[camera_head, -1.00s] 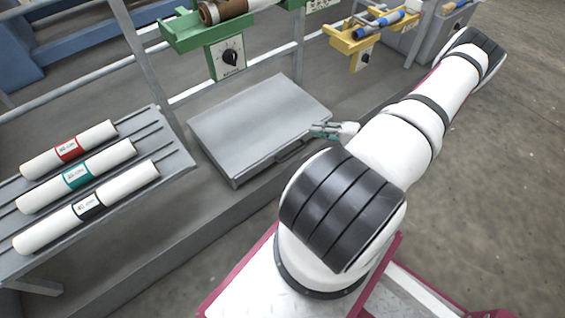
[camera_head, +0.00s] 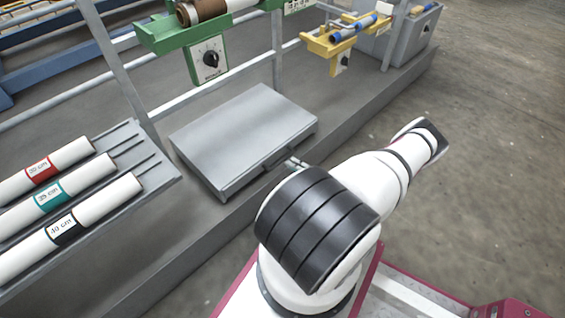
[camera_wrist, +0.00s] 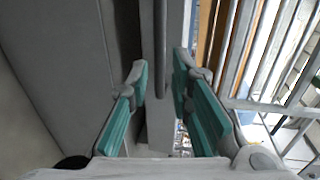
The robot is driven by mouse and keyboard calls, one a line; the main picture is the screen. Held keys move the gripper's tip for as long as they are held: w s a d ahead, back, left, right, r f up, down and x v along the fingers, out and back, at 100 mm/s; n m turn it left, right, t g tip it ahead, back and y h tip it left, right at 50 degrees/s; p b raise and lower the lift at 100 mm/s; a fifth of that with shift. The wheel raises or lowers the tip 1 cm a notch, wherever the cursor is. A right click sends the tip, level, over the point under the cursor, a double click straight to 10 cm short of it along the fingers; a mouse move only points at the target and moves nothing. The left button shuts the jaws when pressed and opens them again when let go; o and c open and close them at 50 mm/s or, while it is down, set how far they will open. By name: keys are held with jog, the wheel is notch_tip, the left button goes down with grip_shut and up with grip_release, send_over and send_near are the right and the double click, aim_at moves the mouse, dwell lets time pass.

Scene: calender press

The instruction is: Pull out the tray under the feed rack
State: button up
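A flat grey metal box (camera_head: 245,135), which looks like the tray, lies low on the grey plinth in the head view. A bar handle (camera_head: 278,158) runs along its front edge. My gripper (camera_wrist: 160,70) has its teal fingers apart in the wrist view, with a dark bar (camera_wrist: 161,45), apparently the handle, running between them. I see a gap on both sides of the bar. In the head view my arm hides most of the gripper; only a small part shows by the right end of the handle.
A sloping grey rack (camera_head: 160,172) with several labelled white rolls stands to the left. A green holder (camera_head: 165,36) with a dial and a yellow holder (camera_head: 325,43) are behind. Grey posts and rails stand behind the box. Open floor (camera_head: 475,150) lies to the right.

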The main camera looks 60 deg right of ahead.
aim_at(284, 160)
jog(key=b+x, duration=0.1)
jog(key=x, duration=0.5)
jog(key=shift+w+b, duration=0.25)
jog(key=shift+b, duration=0.15)
grip_shut()
